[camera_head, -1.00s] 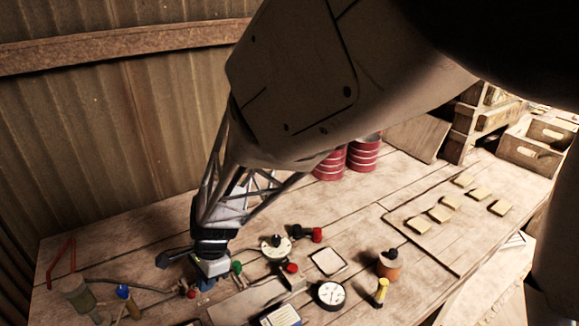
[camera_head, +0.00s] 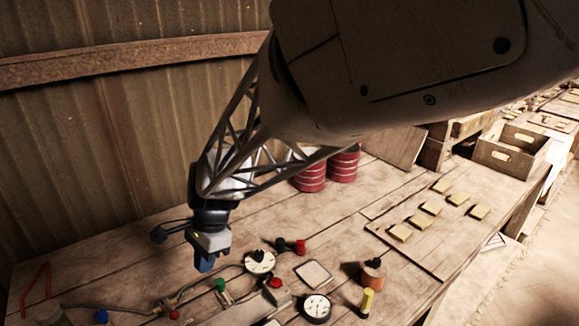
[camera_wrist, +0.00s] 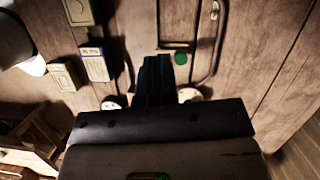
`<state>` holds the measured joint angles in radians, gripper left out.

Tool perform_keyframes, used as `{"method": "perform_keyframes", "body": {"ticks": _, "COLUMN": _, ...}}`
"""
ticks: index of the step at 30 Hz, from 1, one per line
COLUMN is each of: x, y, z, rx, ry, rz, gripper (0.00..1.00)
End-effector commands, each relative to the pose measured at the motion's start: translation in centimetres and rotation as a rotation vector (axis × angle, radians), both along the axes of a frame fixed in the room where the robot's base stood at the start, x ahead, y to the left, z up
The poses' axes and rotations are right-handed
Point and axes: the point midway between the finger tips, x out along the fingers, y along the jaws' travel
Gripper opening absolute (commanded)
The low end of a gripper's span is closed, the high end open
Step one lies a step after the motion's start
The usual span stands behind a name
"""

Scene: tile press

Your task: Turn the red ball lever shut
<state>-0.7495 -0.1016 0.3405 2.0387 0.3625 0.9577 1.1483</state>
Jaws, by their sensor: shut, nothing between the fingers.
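A small red ball (camera_head: 174,315), which looks like the lever's end, is low in the head view beside a thin pipe (camera_head: 185,297) on the bench. Its lever arm is too small to make out, so its angle cannot be told. My gripper (camera_head: 206,266) has blue fingers, shut and empty. It hangs above the bench, up and to the right of the red ball in the picture, apart from it. In the wrist view the shut fingers (camera_wrist: 155,78) point at the bench near a green knob (camera_wrist: 181,57); I cannot make out the red ball there.
A green knob (camera_head: 220,284), a red-topped block (camera_head: 276,284), a pale dial (camera_head: 260,261), a red-ended fitting (camera_head: 300,247) and a black-rimmed gauge (camera_head: 317,307) stand to the right. A blue knob (camera_head: 101,316) is at left. Red cans (camera_head: 310,178) stand farther back.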

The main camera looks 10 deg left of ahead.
Motion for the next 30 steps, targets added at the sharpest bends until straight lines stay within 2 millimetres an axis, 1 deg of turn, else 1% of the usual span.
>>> {"method": "perform_keyframes", "body": {"ticks": 11, "x": 0.0, "y": 0.0, "z": 0.2, "rx": 0.000, "ry": 0.000, "rz": 0.000, "gripper": 0.00}}
{"method": "perform_keyframes", "body": {"ticks": 17, "x": 0.2, "y": -0.3, "z": -0.1, "rx": 0.011, "ry": 0.021, "rz": -0.014, "gripper": 0.00}}
{"method": "perform_keyframes", "body": {"ticks": 23, "x": 0.9, "y": -1.2, "z": -1.1, "rx": 0.068, "ry": 0.110, "rz": -0.068, "gripper": 0.00}}
{"method": "perform_keyframes", "body": {"ticks": 30, "x": 2.3, "y": -2.4, "z": -2.2, "rx": 0.186, "ry": 0.237, "rz": -0.156, "gripper": 0.00}}
